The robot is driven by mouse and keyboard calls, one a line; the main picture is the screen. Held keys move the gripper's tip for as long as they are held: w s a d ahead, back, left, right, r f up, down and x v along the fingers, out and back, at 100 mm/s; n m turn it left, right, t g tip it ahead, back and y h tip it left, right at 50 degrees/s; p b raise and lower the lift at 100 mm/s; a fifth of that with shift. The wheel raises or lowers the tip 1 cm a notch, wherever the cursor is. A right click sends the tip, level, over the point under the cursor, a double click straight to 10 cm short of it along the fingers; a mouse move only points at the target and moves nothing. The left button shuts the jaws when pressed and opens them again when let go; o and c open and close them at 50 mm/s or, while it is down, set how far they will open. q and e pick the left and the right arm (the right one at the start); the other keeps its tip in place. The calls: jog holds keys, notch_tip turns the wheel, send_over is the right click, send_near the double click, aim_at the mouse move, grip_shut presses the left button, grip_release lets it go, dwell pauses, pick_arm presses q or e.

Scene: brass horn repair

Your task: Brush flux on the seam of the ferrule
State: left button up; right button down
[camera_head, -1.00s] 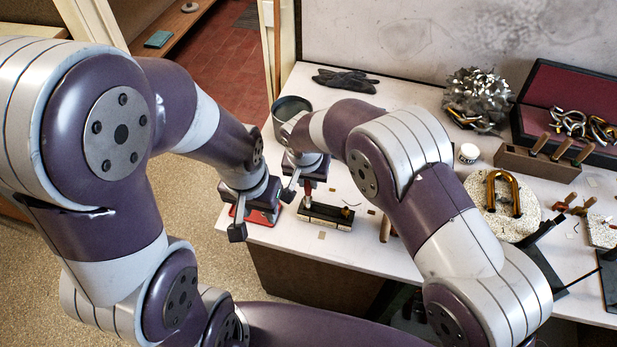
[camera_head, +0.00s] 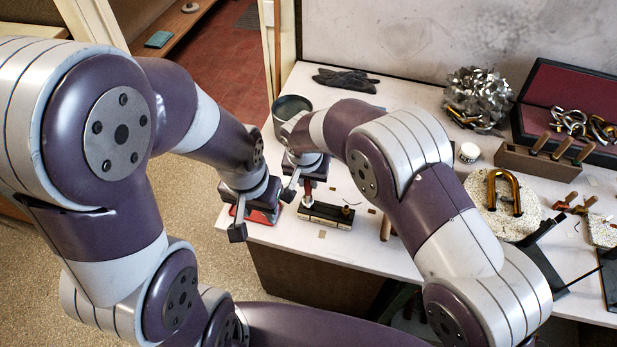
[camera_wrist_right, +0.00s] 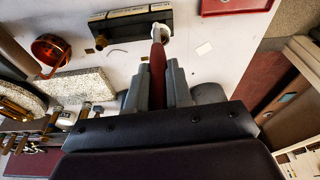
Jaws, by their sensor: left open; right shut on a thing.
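My right gripper (camera_wrist_right: 158,88) is shut on a slim red handle (camera_wrist_right: 157,75), likely the brush. I cannot tell whether that piece is the ferrule or the brush tip, and no seam or flux can be made out. In the head view the right gripper (camera_head: 307,181) holds the red handle just behind the block (camera_head: 326,213). My left gripper (camera_head: 262,212) is open over a red tray (camera_head: 229,222).
A round metal tin (camera_head: 291,106) stands behind the right gripper. A black glove (camera_head: 346,80), a white jar (camera_head: 468,152), a wooden tool rack (camera_head: 540,163) and a pale round slab (camera_head: 485,205) lie on the white bench. My right arm crosses over the middle of the bench.

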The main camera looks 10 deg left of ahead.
jog(key=p+v, duration=0.4)
jog(key=v, duration=0.3)
jog(key=shift+s+d, duration=0.15)
jog(key=shift+d, duration=0.1)
